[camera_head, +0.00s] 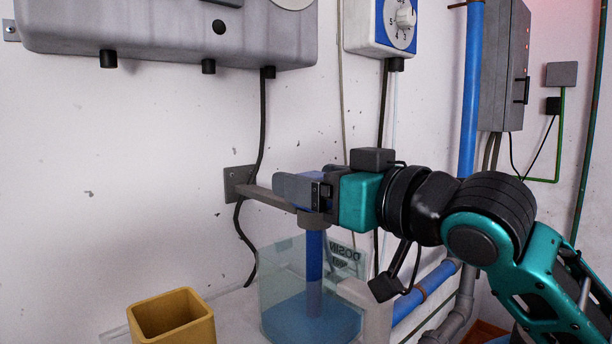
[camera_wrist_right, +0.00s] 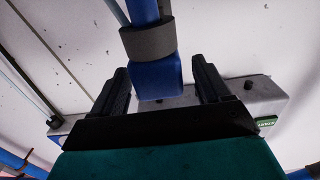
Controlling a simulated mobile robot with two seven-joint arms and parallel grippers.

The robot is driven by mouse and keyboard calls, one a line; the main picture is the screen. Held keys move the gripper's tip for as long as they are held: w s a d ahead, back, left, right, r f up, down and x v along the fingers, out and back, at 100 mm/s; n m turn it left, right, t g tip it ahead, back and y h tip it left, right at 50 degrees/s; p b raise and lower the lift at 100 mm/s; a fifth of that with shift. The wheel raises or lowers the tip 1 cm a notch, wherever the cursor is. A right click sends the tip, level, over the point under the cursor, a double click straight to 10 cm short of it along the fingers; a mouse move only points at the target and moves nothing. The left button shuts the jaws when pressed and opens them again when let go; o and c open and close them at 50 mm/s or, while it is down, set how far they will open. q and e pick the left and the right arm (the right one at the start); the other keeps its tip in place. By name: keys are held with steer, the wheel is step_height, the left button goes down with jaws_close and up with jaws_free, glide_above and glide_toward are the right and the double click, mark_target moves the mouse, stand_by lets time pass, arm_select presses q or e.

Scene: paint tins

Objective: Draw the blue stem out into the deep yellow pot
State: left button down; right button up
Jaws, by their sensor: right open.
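The blue stem (camera_head: 314,255) stands upright in a grey collar on a wall bracket. Its lower part reaches down into a clear tank (camera_head: 272,285) of blue liquid. My right gripper (camera_head: 300,188) is at the stem's top, above the collar, and largely hides the head in the head view. In the right wrist view the stem's square blue head (camera_wrist_right: 158,80) lies between the two black fingers of my right gripper (camera_wrist_right: 160,72), with a gap on each side. The deep yellow pot (camera_head: 172,318) is at lower left, left of the tank. My left gripper is out of view.
The grey bracket arm (camera_head: 267,198) runs from the wall to the collar. A grey wall unit (camera_head: 170,35) hangs above left, and a blue-and-white dial box (camera_head: 385,25) hangs above. Cables hang behind the stem. The space above the yellow pot is clear.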

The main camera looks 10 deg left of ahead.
steer(key=shift+x, duration=1.15)
steer(key=shift+c, duration=0.3)
steer(key=c, duration=1.1)
steer(key=shift+r+p, duration=2.8)
steer(key=shift+r, duration=6.55)
steer(key=shift+s, duration=0.15)
